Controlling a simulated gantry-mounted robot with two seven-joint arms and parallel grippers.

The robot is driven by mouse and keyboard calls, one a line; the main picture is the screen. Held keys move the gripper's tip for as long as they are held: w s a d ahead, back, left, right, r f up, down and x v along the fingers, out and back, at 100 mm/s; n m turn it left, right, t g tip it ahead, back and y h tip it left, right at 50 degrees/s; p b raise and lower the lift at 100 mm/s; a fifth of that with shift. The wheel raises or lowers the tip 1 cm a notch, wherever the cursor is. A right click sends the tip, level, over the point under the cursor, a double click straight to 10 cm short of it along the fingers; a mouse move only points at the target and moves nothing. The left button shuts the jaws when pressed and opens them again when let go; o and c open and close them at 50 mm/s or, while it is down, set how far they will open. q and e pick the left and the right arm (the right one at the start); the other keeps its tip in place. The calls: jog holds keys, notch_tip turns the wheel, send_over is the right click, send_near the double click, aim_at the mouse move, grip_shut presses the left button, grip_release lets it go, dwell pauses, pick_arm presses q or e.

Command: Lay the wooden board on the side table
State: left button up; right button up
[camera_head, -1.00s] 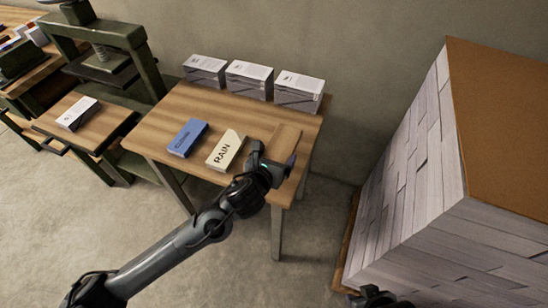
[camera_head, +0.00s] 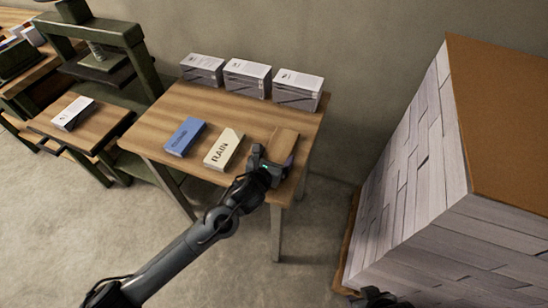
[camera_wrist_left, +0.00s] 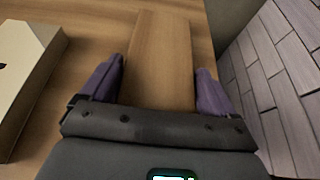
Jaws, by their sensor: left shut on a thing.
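The wooden board (camera_head: 284,143) is at the right end of the wooden side table (camera_head: 225,113). It is flat and close to the tabletop; I cannot tell whether it fully rests on it. My left gripper (camera_head: 274,160) is shut on the near end of the board. In the left wrist view the board (camera_wrist_left: 160,45) extends away between the purple fingers of my left gripper (camera_wrist_left: 158,88). A dark part of my right arm (camera_head: 378,299) shows at the bottom edge; its fingers cannot be made out.
A cream "RAIN" block (camera_head: 224,149) lies just left of the board, with a blue block (camera_head: 186,137) beyond it. Three paper stacks (camera_head: 247,79) line the table's back edge. A tall paper pile (camera_head: 420,190) stands to the right. A green press (camera_head: 105,50) stands left.

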pick_arm(q)
jog(key=shift+f, duration=0.1)
jog(key=o, duration=0.9)
